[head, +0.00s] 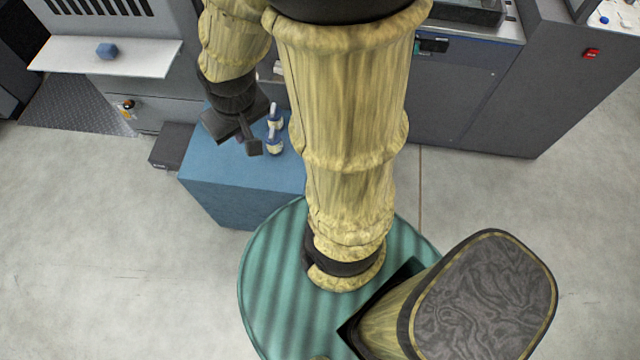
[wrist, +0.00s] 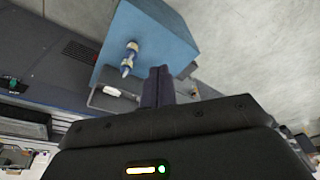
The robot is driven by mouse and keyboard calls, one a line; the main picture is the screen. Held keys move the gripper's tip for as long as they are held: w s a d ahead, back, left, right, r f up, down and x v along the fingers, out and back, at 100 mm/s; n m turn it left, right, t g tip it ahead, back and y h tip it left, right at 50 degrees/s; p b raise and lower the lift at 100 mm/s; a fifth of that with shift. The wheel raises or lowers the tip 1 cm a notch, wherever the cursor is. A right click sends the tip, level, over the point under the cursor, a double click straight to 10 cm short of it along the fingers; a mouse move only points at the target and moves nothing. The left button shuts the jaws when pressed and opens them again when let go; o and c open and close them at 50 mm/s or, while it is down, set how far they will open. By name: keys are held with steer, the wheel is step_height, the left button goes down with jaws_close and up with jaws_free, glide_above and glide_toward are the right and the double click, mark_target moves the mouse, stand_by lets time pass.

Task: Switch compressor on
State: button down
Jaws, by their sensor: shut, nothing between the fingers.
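No machine in view is plainly marked as the compressor, and I cannot tell which one it is. A small dark box (head: 172,146) stands on the floor left of the blue cabinet. A round knob or switch (head: 127,104) with an orange mark sits on the grey machine at the left. A red switch (head: 591,54) sits on the dark grey machine at the right. My gripper (head: 254,148) is shut and empty, over or beside the blue cabinet, close to the small bottles. In the wrist view its fingers (wrist: 158,85) are together and touch nothing that I can see.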

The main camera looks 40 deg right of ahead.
steer(key=s+d+f+m+t+y+b, duration=0.1)
steer(key=s+d+f+m+b, duration=0.1)
steer(key=d+f+m+b, duration=0.7)
steer(key=s+d+f+m+t+y+b, duration=0.1)
steer(key=d+f+m+b, duration=0.8)
steer(key=f, duration=1.4)
steer(key=s+d+f+m+t+y+b, duration=0.1)
steer(key=s+d+f+m+y+b, duration=0.1)
steer(key=d+f+m+b, duration=0.7)
step_height(320, 180, down, 8)
steer(key=s+d+b, duration=0.1)
steer(key=b, duration=0.2)
steer(key=shift+d+m+y, duration=0.3)
steer(key=shift+m+y, duration=0.1)
steer(key=w+a+r+b+x, duration=0.1)
steer(key=b+x, duration=0.4)
steer(key=x, duration=0.7)
steer(key=shift+w+a+r+b, duration=0.2)
steer(key=shift+w+a+b, duration=0.15)
steer(key=shift+w+a, duration=0.15)
